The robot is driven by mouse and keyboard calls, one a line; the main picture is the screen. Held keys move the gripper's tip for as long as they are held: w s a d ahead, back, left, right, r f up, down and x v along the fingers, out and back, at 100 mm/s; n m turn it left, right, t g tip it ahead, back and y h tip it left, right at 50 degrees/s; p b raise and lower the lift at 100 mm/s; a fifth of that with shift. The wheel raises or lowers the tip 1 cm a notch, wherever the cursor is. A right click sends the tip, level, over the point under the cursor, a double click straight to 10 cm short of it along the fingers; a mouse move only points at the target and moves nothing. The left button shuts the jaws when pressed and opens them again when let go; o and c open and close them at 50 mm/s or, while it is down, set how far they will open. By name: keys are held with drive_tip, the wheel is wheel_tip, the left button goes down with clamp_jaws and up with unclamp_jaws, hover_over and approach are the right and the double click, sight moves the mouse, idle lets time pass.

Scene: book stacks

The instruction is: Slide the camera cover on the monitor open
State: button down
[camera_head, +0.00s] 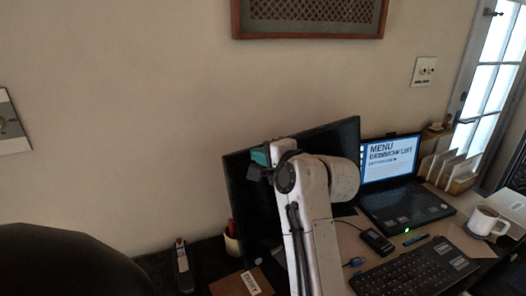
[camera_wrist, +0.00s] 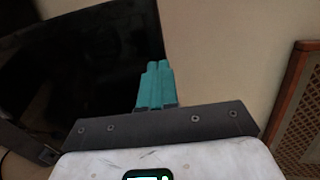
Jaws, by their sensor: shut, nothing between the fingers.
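The black monitor (camera_head: 258,215) stands on the desk, tilted in the picture and partly hidden behind my arm. In the wrist view the dark monitor (camera_wrist: 75,60) fills the left side, its edge running close beside my fingertips. My gripper (camera_wrist: 157,66) has teal fingers pressed together with nothing between them. In the head view my gripper (camera_head: 260,156) is at the monitor's upper edge, partly hidden by my wrist. I cannot tell whether the fingers touch the monitor. The camera cover cannot be made out in either view.
An open laptop (camera_head: 405,207), a keyboard (camera_head: 415,272), a black mouse (camera_head: 376,241) and a white mug (camera_head: 484,221) are on the desk right of my arm. A pen cup (camera_head: 232,243) stands left of it. A framed panel (camera_head: 310,33) hangs on the wall above.

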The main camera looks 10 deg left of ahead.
drive_tip(key=shift+w+d, duration=0.55)
drive_tip(key=shift+s, duration=0.1)
drive_tip(key=p+v, duration=0.5)
drive_tip(key=v, duration=0.2)
drive_tip(key=shift+s+a, duration=0.3)
drive_tip(key=shift+a, duration=0.05)
idle(0.4)
drive_tip(key=shift+f, duration=0.1)
